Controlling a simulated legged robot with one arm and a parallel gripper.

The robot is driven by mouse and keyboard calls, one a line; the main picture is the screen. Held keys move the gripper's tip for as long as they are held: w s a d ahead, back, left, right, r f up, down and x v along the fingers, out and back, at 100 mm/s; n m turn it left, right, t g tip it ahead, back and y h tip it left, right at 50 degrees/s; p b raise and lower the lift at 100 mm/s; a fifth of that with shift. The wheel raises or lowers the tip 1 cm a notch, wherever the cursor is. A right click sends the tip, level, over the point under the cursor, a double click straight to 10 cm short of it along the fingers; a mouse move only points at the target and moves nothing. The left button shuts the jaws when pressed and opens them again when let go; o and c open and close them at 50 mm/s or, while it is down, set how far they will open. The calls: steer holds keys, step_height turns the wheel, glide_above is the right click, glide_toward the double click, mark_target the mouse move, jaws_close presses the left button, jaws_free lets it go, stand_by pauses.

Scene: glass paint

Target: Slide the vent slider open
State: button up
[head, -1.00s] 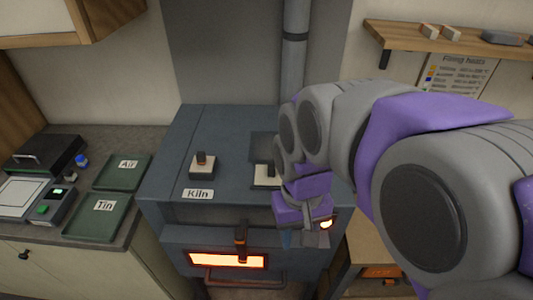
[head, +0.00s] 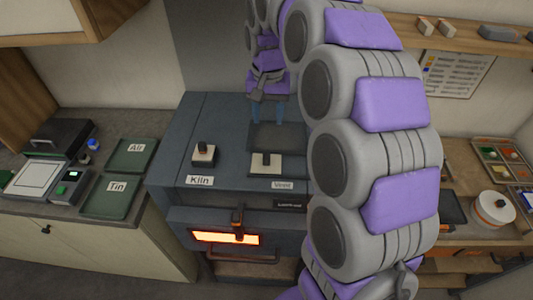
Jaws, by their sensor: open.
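The grey-blue kiln (head: 185,172) stands in the middle of the head view. On its top, near the front right, a pale block with a dark upright handle, the vent slider (head: 266,163), sits behind a small label reading "Vent" (head: 283,185). A dark flat panel (head: 285,136) lies just behind the slider. My gripper (head: 268,116) is open and empty, its two bluish fingers pointing down over the back of the kiln top, behind the handle and apart from it. My arm hides the kiln's right side.
A second pale block with a dark knob (head: 203,152) stands left of the slider, behind the "Kiln" label. A glowing window (head: 226,238) is in the kiln front. Green trays (head: 110,197) lie on the left counter. A wooden shelf (head: 385,32) hangs at upper right.

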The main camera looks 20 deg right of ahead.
mark_target(267, 155)
step_height(267, 155, down, 15)
steer(key=shift+a+r, duration=0.1)
steer(key=shift+a, duration=0.05)
steer(key=shift+f, duration=0.6)
steer(key=shift+a, duration=0.25)
steer(key=shift+c, duration=1.1)
steer(key=shift+d, duration=0.25)
jaws_close()
